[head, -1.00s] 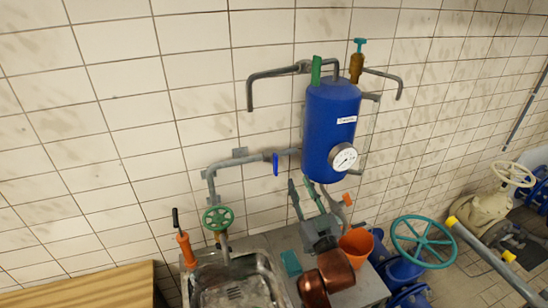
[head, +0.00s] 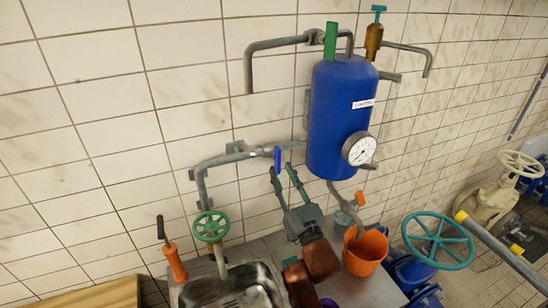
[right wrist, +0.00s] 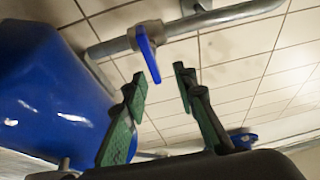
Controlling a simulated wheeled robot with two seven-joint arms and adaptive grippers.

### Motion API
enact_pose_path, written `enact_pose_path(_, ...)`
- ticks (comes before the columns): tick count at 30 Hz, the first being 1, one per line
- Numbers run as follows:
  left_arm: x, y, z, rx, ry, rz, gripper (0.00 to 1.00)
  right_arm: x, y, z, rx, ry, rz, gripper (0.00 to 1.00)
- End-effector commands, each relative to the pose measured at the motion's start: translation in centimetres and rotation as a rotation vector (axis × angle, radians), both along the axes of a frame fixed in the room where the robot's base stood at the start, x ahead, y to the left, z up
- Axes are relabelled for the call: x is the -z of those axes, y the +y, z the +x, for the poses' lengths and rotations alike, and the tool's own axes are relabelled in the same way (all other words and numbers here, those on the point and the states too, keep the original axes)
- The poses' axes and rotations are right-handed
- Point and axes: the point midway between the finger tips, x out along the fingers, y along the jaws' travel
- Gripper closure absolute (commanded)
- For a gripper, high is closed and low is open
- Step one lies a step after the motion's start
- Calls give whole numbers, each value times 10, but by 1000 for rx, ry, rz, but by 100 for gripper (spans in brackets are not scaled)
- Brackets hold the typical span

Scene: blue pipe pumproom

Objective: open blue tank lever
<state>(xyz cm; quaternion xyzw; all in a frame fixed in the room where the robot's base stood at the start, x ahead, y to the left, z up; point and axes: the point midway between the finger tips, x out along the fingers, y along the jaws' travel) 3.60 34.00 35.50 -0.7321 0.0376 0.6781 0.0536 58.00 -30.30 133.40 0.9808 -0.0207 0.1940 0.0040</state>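The blue tank (head: 343,115) hangs on the tiled wall with a round gauge on its front. A blue lever (head: 277,158) sits on the grey pipe left of the tank and points down from the pipe. It also shows in the right wrist view (right wrist: 148,52), beyond the fingers. My right gripper (head: 283,177) is just below the lever, its green-padded fingers pointing up. In the right wrist view, the right gripper (right wrist: 160,80) is open and empty, with the lever slightly left of the middle of the gap. Contact cannot be told. My left gripper is not in view.
A green upright handle (head: 330,41) and a brass valve (head: 374,40) stand atop the tank. Below are a sink (head: 232,288), a green handwheel (head: 210,227), an orange bucket (head: 365,251) and a teal handwheel (head: 438,240). The wall left of the pipe is clear.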

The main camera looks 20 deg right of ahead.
Motion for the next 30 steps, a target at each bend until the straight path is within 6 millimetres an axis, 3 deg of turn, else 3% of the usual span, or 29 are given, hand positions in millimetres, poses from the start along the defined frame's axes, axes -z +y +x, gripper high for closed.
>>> enact_pose_path(13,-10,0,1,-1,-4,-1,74,-26,-14,51,20,-1,-1,74)
enact_pose_path(24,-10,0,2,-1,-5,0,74,-28,-13,58,16,-1,-1,74)
enact_pose_path(30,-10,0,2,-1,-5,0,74,-28,-12,58,15,-1,0,88)
